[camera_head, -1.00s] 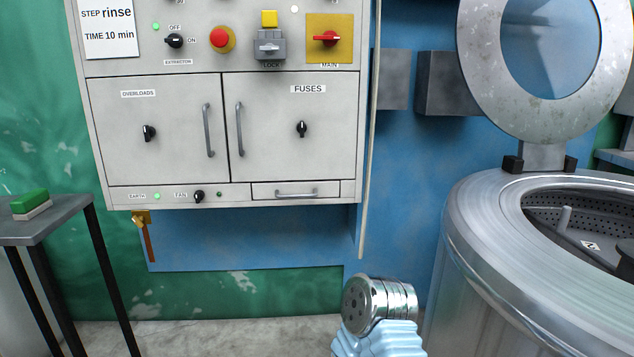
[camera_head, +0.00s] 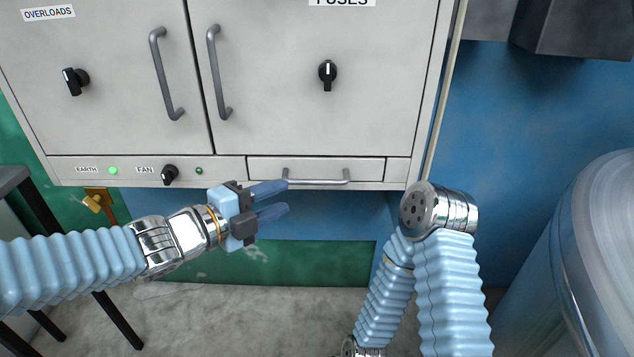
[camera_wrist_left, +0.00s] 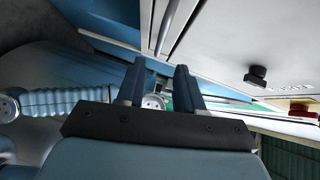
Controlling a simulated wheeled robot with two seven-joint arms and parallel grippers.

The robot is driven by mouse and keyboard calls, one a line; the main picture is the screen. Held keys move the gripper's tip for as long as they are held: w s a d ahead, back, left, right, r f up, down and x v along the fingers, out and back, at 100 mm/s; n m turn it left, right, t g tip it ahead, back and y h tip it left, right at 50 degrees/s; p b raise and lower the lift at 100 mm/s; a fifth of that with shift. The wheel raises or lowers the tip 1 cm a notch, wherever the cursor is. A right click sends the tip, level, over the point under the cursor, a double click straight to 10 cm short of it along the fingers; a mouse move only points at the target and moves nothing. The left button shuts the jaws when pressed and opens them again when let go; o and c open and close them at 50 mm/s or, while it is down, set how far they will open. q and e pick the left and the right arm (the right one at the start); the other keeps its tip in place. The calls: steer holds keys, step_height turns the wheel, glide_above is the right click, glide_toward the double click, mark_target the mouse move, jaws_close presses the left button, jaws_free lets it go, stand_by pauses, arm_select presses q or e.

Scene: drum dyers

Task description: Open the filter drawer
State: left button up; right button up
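The drawer (camera_head: 368,168) is a narrow pale grey front at the bottom of the wall cabinet, below the fuses door. It looks shut, flush with the panel. Its horizontal metal bar handle (camera_head: 318,181) runs along the lower part of the front. No label for it is readable. My left gripper (camera_head: 288,197) is open and empty, its two blue fingers pointing right, just below the handle's left end. In the left wrist view the fingers (camera_wrist_left: 158,85) are apart with nothing between them. My right arm shows at the lower right, but its gripper is out of view.
The cabinet's fuses door (camera_head: 280,110) and overloads door (camera_head: 110,100) look shut, with vertical handles. A fan knob (camera_head: 169,174) sits left of the drawer. A metal drum (camera_head: 600,260) stands at the right and a grey table (camera_head: 12,180) at the left. Floor below the cabinet is clear.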

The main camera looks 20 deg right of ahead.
mark_target(317, 182)
arm_select(q)
steer(key=x, duration=1)
steer(key=shift+w+d, duration=0.25)
steer(key=shift+d, duration=0.05)
steer(key=shift+c, duration=0.4)
jaws_close()
steer(key=shift+f, duration=0.1)
